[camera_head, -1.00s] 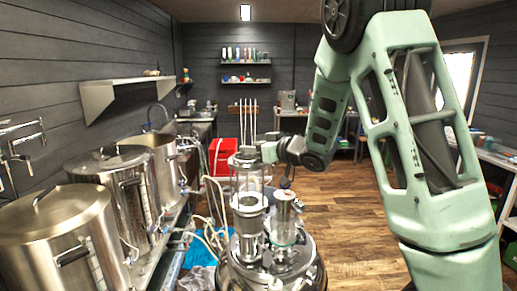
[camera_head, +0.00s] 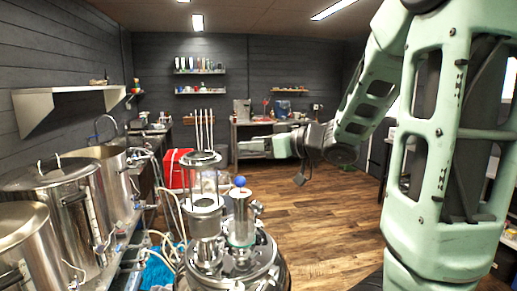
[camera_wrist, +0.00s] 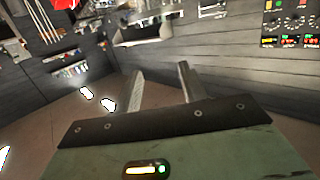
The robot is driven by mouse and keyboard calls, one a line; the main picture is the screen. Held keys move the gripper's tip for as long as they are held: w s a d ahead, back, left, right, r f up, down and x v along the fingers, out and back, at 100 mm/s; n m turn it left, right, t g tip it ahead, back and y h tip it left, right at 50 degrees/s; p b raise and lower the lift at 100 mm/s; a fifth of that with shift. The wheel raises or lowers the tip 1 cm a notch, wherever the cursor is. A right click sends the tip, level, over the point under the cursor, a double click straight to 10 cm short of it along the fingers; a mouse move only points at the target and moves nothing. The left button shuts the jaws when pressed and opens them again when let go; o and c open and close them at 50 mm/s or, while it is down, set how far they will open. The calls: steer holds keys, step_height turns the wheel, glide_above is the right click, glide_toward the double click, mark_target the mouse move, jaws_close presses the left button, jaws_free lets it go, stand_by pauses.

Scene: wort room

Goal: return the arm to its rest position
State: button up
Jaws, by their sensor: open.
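My arm reaches from the right of the head view, and my gripper (camera_head: 240,148) is at its far end, pointing left. In the wrist view the two fingers of my gripper (camera_wrist: 160,72) stand apart with nothing between them. The gripper is in the air, above and beyond the steel and glass vessel (camera_head: 205,221), and appears clear of it.
Large steel kettles (camera_head: 65,205) line the left side. A red box (camera_head: 178,168) stands behind the vessels. A workbench (camera_head: 250,125) and wall shelves (camera_head: 200,91) are at the back. The wooden floor (camera_head: 325,210) in the middle and right is clear.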

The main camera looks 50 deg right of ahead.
steer(key=shift+s, duration=0.35)
stand_by(0.5)
steer(key=w+a+f+g+h+b, duration=0.1)
steer(key=w+a+f+g+b, duration=0.15)
steer(key=w+a+f, duration=0.4)
steer(key=s+a+f+n+g+h+b, duration=0.1)
steer(key=s+a+f+g+b, duration=0.3)
steer(key=a+f, duration=0.85)
steer(key=s+a+f+n+g, duration=0.1)
steer(key=s+a+f+g, duration=0.1)
steer(key=s, duration=0.5)
steer(key=s+a+f+n+g+b, duration=0.1)
steer(key=s+a+f+g, duration=0.2)
steer(key=s+a, duration=0.4)
steer(key=s+a+f+n+g+h, duration=0.1)
steer(key=s+a+f+n+g, duration=0.1)
steer(key=s, duration=0.6)
steer(key=a+f+g, duration=0.1)
steer(key=a+g, duration=0.1)
steer(key=a, duration=0.1)
steer(key=shift+s+b, duration=0.35)
steer(key=shift+b, duration=0.05)
steer(key=shift+a+f+g, duration=0.1)
steer(key=shift+a+g, duration=0.1)
steer(key=shift+g, duration=0.05)
